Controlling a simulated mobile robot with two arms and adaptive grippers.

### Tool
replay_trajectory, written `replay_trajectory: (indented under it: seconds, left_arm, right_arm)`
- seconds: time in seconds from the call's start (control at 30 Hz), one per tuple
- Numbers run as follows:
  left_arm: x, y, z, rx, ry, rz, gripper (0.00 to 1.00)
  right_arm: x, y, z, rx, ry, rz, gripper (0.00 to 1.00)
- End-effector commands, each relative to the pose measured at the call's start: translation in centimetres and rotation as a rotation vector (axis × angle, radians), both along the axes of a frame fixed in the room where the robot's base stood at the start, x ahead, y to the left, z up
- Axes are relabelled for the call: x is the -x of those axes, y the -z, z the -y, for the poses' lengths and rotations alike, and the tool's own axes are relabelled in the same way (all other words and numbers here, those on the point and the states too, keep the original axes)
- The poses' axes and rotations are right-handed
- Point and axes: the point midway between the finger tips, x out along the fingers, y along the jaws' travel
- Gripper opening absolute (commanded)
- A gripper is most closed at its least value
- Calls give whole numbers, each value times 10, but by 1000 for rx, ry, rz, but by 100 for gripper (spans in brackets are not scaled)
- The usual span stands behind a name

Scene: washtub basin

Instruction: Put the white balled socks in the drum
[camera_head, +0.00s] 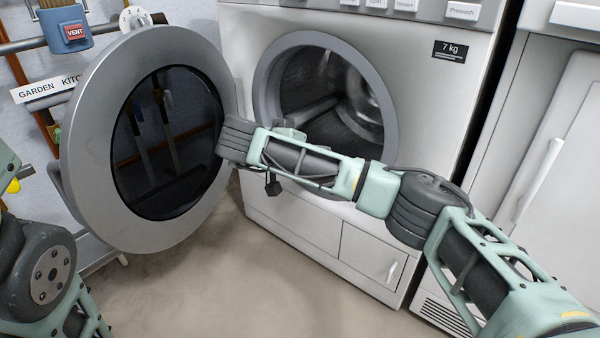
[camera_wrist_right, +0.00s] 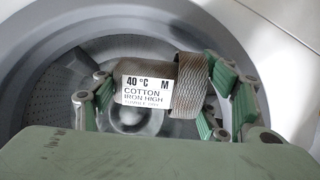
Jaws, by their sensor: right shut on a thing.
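A ribbed, grey-brown cloth bundle (camera_wrist_right: 190,85) shows in the right wrist view, with a white label reading 40 °C, M, cotton, iron high. It looks like balled socks, but its colour appears darker than white here. My right gripper (camera_wrist_right: 165,92) is shut on it, with green-padded fingers on both sides. The perforated drum (camera_wrist_right: 60,92) lies behind the bundle. In the head view the drum (camera_head: 350,95) shows through the open doorway. My left gripper is out of view.
The round washer door (camera_head: 78,190) stands open to the left. The grey door ring (camera_head: 383,130) surrounds the opening. A rack with a blue vent-labelled container (camera_head: 66,27) stands at far left. A white cabinet (camera_head: 570,150) stands at right. The floor (camera_head: 215,290) in front is clear.

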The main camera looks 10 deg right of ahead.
Motion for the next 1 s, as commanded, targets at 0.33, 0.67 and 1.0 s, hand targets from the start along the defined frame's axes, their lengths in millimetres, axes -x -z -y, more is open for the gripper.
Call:
replay_trajectory:
  seconds: [0.33, 0.67, 1.0]
  left_arm:
    - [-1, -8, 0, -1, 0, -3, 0]
    - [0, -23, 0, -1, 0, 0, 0]
    - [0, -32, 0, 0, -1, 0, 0]
  right_arm:
    - [-26, -4, 35, 1, 3, 0, 38]
    - [-50, -2, 65, 1, 2, -1, 38]
    - [-75, -2, 97, 1, 2, 1, 38]
